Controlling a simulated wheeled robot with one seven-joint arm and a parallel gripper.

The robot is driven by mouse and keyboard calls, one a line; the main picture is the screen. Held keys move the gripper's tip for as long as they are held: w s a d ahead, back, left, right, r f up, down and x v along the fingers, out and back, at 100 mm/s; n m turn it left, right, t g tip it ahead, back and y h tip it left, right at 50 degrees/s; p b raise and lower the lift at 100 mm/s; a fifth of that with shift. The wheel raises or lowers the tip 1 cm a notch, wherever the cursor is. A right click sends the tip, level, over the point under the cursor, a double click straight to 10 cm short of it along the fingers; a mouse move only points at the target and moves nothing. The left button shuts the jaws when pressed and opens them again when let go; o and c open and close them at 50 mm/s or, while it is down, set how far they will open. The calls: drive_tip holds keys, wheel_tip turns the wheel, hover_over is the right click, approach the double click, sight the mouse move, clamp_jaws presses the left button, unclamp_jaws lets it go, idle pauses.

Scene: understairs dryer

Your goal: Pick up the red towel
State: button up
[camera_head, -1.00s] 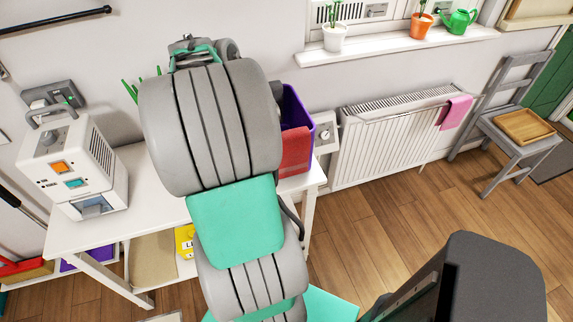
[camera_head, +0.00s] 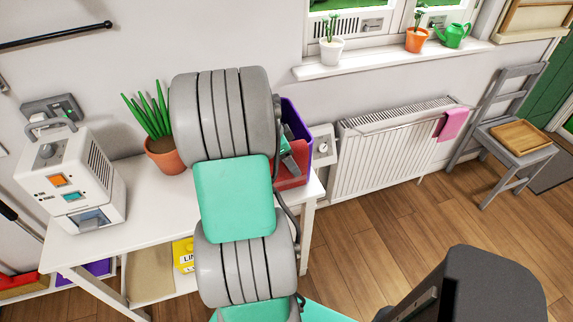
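The red towel (camera_head: 291,180) hangs over the front of a purple bin (camera_head: 296,117) on the white table, partly covered by my gripper and arm. My gripper (camera_head: 290,160) is at the bin's front rim, in front of the towel in the picture. Its fingers are small, dark and mostly hidden behind my arm. I cannot tell whether they touch the towel or are open or shut.
A potted plant (camera_head: 165,151) and a white machine (camera_head: 74,180) stand on the white table (camera_head: 150,215), left of my arm. A radiator (camera_head: 388,150) with a pink cloth (camera_head: 452,124) is on the wall to the right.

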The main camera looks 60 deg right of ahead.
drive_tip(key=shift+f+b, duration=0.25)
drive_tip(key=shift+b, duration=0.1)
drive_tip(key=shift+c, duration=0.5)
clamp_jaws()
idle(0.4)
